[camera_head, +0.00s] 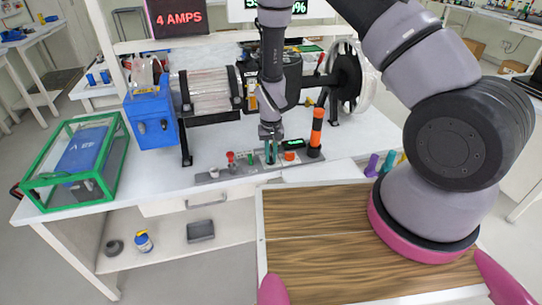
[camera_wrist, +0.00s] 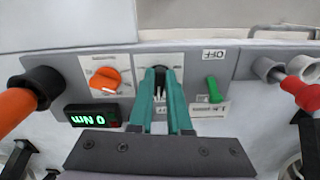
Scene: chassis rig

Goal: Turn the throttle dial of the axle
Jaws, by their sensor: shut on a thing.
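A grey control strip (camera_wrist: 235,68) lies along the bench front. In the wrist view an orange dial (camera_wrist: 105,81) with a white pointer mark sits on a white plate left of my gripper (camera_wrist: 161,72). It also shows in the head view (camera_head: 289,156). My gripper's teal fingers are shut on a small dark control (camera_wrist: 159,86) on the middle plate, mostly hidden between them. I cannot read its label. In the head view my gripper (camera_head: 271,155) points down at the strip. A green switch (camera_wrist: 214,90) stands right of the fingers.
A small display (camera_wrist: 91,116) reads 0 Nm. An orange handle (camera_head: 317,128) on a black base and a red lever (camera_head: 230,157) flank the controls. The axle rig (camera_head: 208,90) stands behind. A green-framed case (camera_head: 120,140) stands at left. A sign (camera_head: 178,18) reads 4 AMPS.

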